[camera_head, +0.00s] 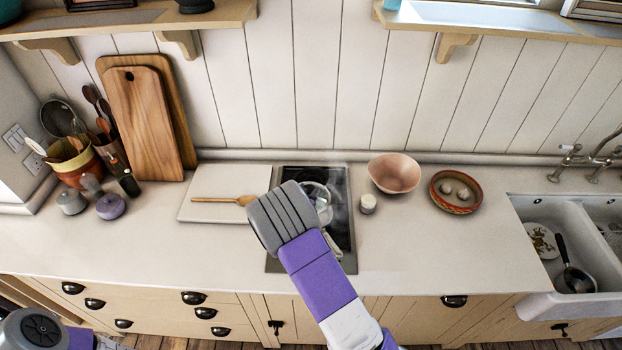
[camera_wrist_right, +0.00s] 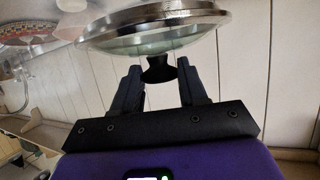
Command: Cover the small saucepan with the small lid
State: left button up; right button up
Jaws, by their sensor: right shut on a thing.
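The small lid (camera_wrist_right: 150,38), glass with a shiny metal rim and a dark knob, fills the top of the right wrist view. My right gripper (camera_wrist_right: 158,77) is shut on the lid's knob. In the head view, my right gripper (camera_head: 282,215) is over the hob and hides much of it. A round, shiny, glassy shape (camera_head: 319,197) shows just past it, partly hidden. I cannot clearly separate lid from saucepan there, nor tell whether they touch. My left gripper is out of view.
The dark hob (camera_head: 342,187) has faint steam above it. A white jar (camera_head: 368,204), a pink bowl (camera_head: 394,173) and a red-rimmed dish (camera_head: 456,191) stand right of it. A wooden spoon (camera_head: 222,200) lies on a white board (camera_head: 200,214) at left. A dark-handled pan (camera_head: 577,279) is in the sink.

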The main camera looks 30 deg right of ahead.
jog(key=shift+s+d+r+g, duration=0.15)
jog(key=shift+d+g, duration=0.15)
jog(key=shift+d, duration=0.05)
jog(key=shift+s+d+m+h+p, duration=0.1)
jog(key=shift+d+m+h+p, duration=0.05)
jog(key=shift+m+h+p, duration=0.2)
jog(key=shift+f, duration=0.3)
notch_tip(320, 180, down, 6)
jog(key=b, duration=0.5)
jog(key=shift+r, duration=0.2)
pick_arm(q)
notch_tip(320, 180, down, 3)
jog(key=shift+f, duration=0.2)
pick_arm(e)
jog(key=shift+s, duration=0.1)
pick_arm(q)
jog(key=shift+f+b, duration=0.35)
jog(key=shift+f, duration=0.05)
pick_arm(e)
jog(key=shift+f, duration=0.55)
jog(key=o, duration=0.9)
